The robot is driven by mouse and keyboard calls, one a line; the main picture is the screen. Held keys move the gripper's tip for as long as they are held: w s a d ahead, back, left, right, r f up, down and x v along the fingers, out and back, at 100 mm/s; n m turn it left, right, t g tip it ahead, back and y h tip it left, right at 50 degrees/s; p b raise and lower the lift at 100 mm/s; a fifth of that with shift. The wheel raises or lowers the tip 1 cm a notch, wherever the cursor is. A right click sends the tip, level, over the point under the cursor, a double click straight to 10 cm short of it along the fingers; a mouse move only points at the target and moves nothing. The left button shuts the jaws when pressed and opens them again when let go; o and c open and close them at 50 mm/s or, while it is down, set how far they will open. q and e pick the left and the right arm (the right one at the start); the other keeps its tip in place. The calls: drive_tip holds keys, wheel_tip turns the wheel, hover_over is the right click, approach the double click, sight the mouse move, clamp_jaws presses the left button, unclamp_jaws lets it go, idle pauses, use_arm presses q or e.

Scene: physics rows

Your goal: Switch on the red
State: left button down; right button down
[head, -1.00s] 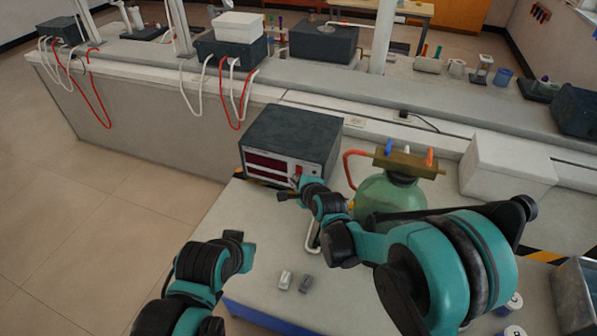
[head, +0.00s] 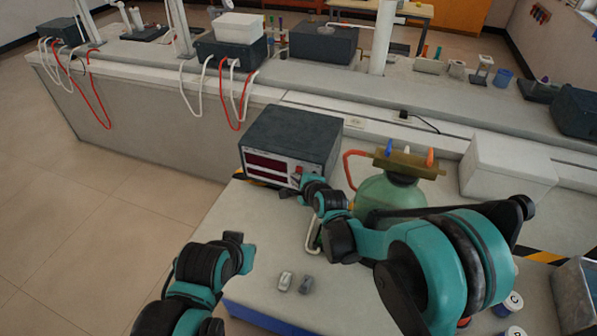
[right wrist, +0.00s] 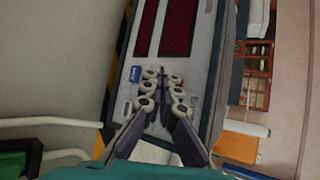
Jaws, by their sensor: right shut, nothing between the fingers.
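A dark instrument box (head: 300,135) stands on the bench with a light front panel and two dark red display windows (head: 266,166). A small red part (head: 299,169) shows at the panel's right side. My right gripper (head: 286,193) is just in front of the lower right of the panel. In the right wrist view, its shut, empty fingers (right wrist: 161,76) point at the panel (right wrist: 175,65), below the red windows (right wrist: 178,28). A blue part (right wrist: 135,73) is beside the fingertips. Whether they touch the panel is unclear. My left gripper (head: 238,246) is low at left, fingers unclear.
A green round vessel (head: 385,195) with a brass top and an orange hose stands right of the box. A white box (head: 508,168) is farther right. Two small grey pieces (head: 294,283) lie on the near bench. Floor is open at left.

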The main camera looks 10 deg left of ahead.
idle(0.7)
drive_tip(key=shift+w, duration=0.4)
drive_tip(key=shift+w+d, duration=0.1)
drive_tip(key=shift+w+d+r+b, duration=0.1)
drive_tip(key=shift+w+d+b, duration=0.05)
drive_tip(key=shift+w+b, duration=0.15)
idle(1.0)
drive_tip(key=shift+s, duration=0.1)
drive_tip(key=shift+s+f, duration=0.2)
drive_tip(key=shift+s, duration=0.15)
drive_tip(key=shift+s, duration=0.1)
drive_tip(key=shift+s+a+r, duration=0.1)
drive_tip(key=shift+s+a, duration=0.1)
drive_tip(key=shift+s, duration=0.65)
drive_tip(key=shift+s+a+r, duration=0.15)
drive_tip(key=shift+s+a, duration=0.1)
drive_tip(key=shift+s, duration=0.55)
drive_tip(key=shift+s+a+r, duration=0.1)
drive_tip(key=shift+s+a, duration=0.1)
drive_tip(key=shift+s, duration=0.65)
